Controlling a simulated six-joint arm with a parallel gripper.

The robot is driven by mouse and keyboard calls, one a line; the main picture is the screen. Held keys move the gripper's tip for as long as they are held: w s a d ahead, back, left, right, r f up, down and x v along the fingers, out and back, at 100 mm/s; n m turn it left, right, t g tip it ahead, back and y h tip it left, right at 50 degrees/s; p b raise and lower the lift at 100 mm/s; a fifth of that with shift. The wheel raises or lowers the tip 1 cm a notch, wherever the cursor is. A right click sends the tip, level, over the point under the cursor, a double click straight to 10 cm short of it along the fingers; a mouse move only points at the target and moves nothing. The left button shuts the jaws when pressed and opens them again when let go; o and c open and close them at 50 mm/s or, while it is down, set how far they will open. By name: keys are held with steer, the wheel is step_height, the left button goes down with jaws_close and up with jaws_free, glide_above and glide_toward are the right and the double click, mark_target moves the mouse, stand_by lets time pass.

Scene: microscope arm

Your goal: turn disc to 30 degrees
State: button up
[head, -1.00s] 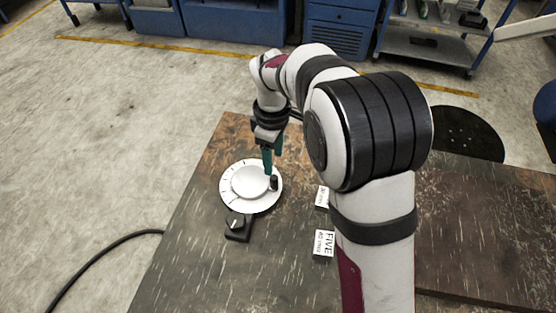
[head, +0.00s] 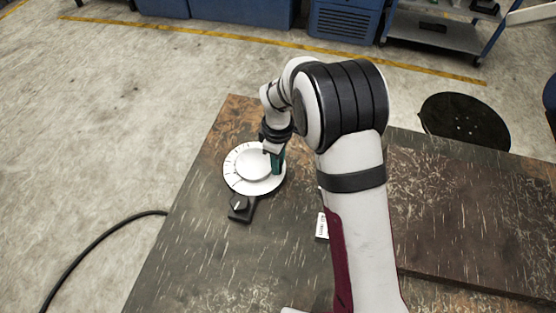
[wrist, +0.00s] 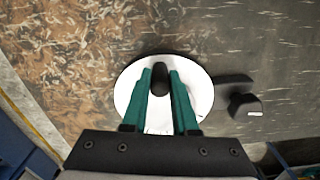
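The white disc (head: 236,180) with dark tick marks lies flat on the table, left of my arm in the head view. It also shows in the wrist view (wrist: 202,92). A black upright peg (wrist: 160,78) stands on the disc near its rim. My gripper (wrist: 161,72) has its two green fingers down on either side of the peg, with narrow gaps showing, so it looks open around it. In the head view my gripper (head: 276,162) hides the peg. A black pointer block (head: 240,206) with a white mark stands beside the disc's near edge.
A small white card (head: 322,226) with print lies right of the disc, partly hidden by my arm. The brown, scratched table (head: 210,270) is clear in front of the disc. A black round stool seat (head: 464,120) is beyond the table.

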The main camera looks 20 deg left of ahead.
jaws_close()
stand_by(1.0)
